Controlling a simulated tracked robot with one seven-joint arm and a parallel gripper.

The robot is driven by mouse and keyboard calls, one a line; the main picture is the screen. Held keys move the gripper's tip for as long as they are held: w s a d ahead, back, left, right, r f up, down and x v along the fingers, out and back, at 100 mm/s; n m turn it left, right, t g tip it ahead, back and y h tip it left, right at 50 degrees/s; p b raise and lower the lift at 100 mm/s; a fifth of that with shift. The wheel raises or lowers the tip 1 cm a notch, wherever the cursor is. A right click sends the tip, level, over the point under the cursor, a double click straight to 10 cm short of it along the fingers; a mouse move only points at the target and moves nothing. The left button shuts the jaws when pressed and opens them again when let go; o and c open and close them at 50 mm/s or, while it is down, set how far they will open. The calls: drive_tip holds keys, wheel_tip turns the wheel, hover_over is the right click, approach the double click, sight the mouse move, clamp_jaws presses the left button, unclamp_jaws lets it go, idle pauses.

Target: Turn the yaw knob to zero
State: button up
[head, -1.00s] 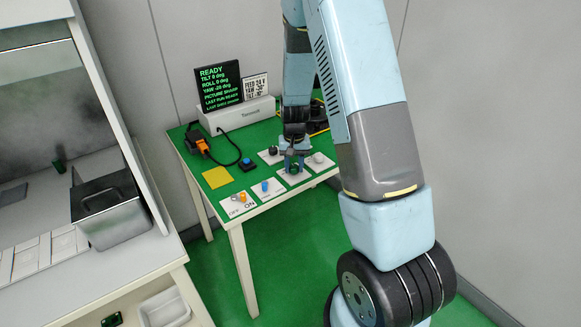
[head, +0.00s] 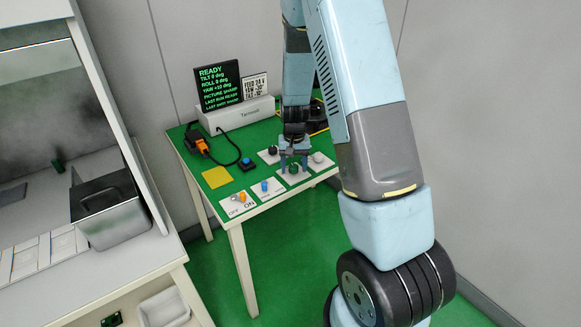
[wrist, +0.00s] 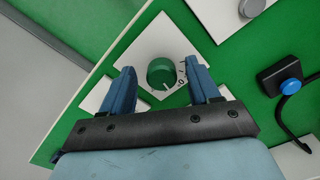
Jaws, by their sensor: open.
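A green knob (head: 294,169) stands on a white square plate on the green table. It also shows in the wrist view (wrist: 160,72), with a white pointer mark near the printed 0 on its plate. My gripper (head: 293,159) is open over this knob. In the wrist view its two blue fingers (wrist: 163,78) stand on either side of the knob, with a gap on each side. The black screen (head: 218,86) seems to read YAW +10 deg, with tilt and roll at 0 deg.
Other controls stand close by: a dark knob (head: 272,150), a grey knob (head: 318,156), a blue switch (head: 265,186), an orange switch (head: 242,197) and a blue button (head: 247,163). A yellow square (head: 216,177) lies at the left. A cable (head: 232,142) runs behind.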

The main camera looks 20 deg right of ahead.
sight(293, 166)
drive_tip(key=shift+r, duration=0.15)
wheel_tip(293, 166, up, 13)
drive_tip(key=shift+r, duration=0.2)
idle(0.6)
drive_tip(key=f+m, duration=0.2)
drive_tip(key=f, duration=0.2)
drive_tip(key=f+m, duration=0.2)
drive_tip(key=f, duration=0.3)
drive_tip(key=f+m, duration=0.2)
drive_tip(key=f, duration=0.2)
drive_tip(key=shift+w+f+m, duration=0.15)
drive_tip(key=shift+w+m, duration=0.05)
drive_tip(key=shift+m, duration=0.1)
idle(0.4)
drive_tip(key=c, duration=1)
drive_tip(key=shift+c, duration=0.2)
